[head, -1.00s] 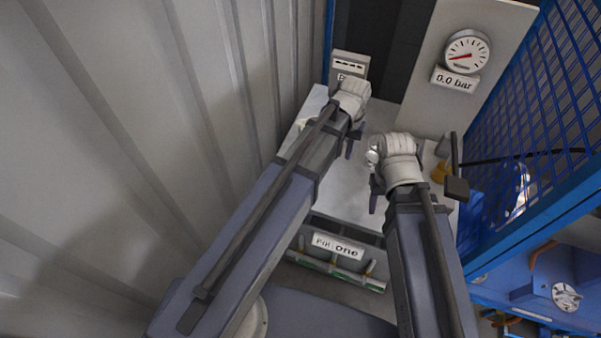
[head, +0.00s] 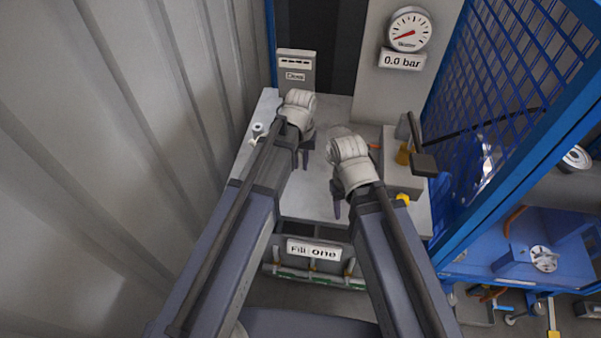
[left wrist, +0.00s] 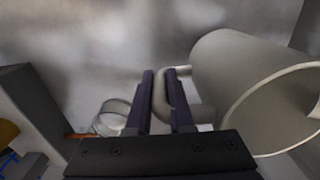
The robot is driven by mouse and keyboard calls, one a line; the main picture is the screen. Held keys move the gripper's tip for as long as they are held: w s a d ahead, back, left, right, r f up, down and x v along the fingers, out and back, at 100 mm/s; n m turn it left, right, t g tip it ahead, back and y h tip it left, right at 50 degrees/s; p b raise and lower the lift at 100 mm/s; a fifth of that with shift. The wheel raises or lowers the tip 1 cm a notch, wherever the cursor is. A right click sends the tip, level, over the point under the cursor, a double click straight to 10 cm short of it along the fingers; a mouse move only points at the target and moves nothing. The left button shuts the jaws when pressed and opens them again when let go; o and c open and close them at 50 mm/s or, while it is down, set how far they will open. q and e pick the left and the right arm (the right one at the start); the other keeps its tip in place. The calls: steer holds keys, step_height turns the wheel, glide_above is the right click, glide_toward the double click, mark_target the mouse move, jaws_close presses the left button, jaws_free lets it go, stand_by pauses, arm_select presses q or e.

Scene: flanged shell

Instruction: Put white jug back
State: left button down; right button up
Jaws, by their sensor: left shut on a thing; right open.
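The white jug (left wrist: 232,75) is large at the right of the left wrist view, tilted, its round mouth facing lower right. My left gripper (left wrist: 165,98) is shut on its curved handle. In the head view, my left gripper (head: 302,157) is over the pale worktop, and the arm hides most of what it holds. A small white piece (head: 258,129) shows left of that gripper; I cannot tell whether it is part of the jug. My right gripper (head: 338,208) is open to the right and nearer, over the worktop, with nothing visible in it.
The worktop (head: 318,192) has a grey box (head: 403,178) with yellow knobs on its right. A labelled box (head: 296,72) and a gauge (head: 410,30) stand behind. A ribbed wall is at left, blue mesh (head: 500,90) at right. A clear-looking ring (left wrist: 112,118) lies near my left fingers.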

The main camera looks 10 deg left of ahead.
arm_select(q)
steer(key=shift+f+b, duration=1.9)
steer(key=shift+r, duration=0.1)
steer(key=c, duration=1.3)
jaws_free()
steer(key=shift+f, duration=0.2)
steer(key=o, duration=0.5)
steer(key=shift+r, duration=0.15)
